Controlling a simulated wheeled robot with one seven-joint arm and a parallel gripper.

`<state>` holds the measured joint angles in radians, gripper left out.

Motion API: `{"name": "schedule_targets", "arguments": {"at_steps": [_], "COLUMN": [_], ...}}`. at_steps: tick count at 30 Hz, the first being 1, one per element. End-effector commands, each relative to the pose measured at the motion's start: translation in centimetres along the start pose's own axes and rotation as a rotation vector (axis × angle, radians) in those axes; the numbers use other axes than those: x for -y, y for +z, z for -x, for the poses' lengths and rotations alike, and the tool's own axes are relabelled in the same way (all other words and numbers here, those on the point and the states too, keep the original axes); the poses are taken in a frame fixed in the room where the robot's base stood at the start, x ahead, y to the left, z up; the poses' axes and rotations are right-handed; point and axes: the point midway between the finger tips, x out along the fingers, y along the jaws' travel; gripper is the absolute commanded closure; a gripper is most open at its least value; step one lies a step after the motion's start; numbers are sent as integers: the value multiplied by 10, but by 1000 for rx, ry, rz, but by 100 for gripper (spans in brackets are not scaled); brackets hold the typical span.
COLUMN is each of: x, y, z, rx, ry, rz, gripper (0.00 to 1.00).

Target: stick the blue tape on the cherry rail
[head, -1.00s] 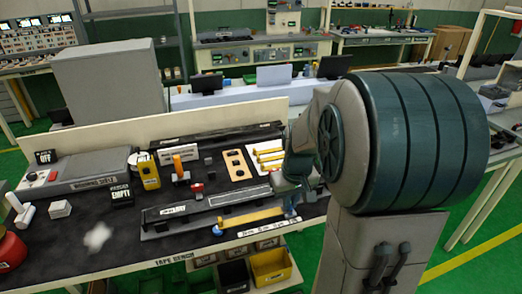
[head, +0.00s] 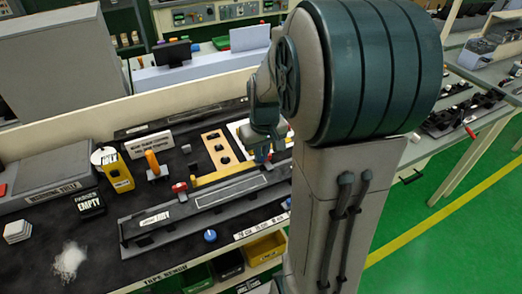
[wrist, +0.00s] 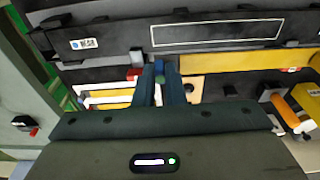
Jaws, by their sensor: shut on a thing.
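My gripper (head: 262,158) is over the back side of the long dark rails, beside the tray of yellow bars. Its fingers (wrist: 161,80) are shut at one end of a long yellow strip (head: 225,172), which stretches left from them in the head view and right in the wrist view (wrist: 235,62). A small blue patch (wrist: 160,66) shows between the fingertips; I cannot tell if it is tape. A small round blue item (head: 210,236) sits near the bench's front edge. The long dark rail (head: 215,198) lies in front of the strip; its label is too small to read.
A wooden plate with dark holes (head: 212,142), an orange-handled tool (head: 152,162) and a yellow box (head: 115,172) stand behind. Coloured bins (head: 265,248) hang below the front edge.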

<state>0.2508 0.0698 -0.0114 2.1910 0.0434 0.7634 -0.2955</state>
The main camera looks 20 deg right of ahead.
Motion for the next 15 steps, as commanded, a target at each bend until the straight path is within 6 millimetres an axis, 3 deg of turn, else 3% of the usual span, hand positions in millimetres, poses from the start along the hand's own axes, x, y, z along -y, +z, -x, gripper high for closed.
{"name": "schedule_targets", "arguments": {"at_steps": [15], "x": [-2], "y": [5], "z": [-27], "rx": [0], "ry": [-3], "rz": [-4], "gripper": [100]}}
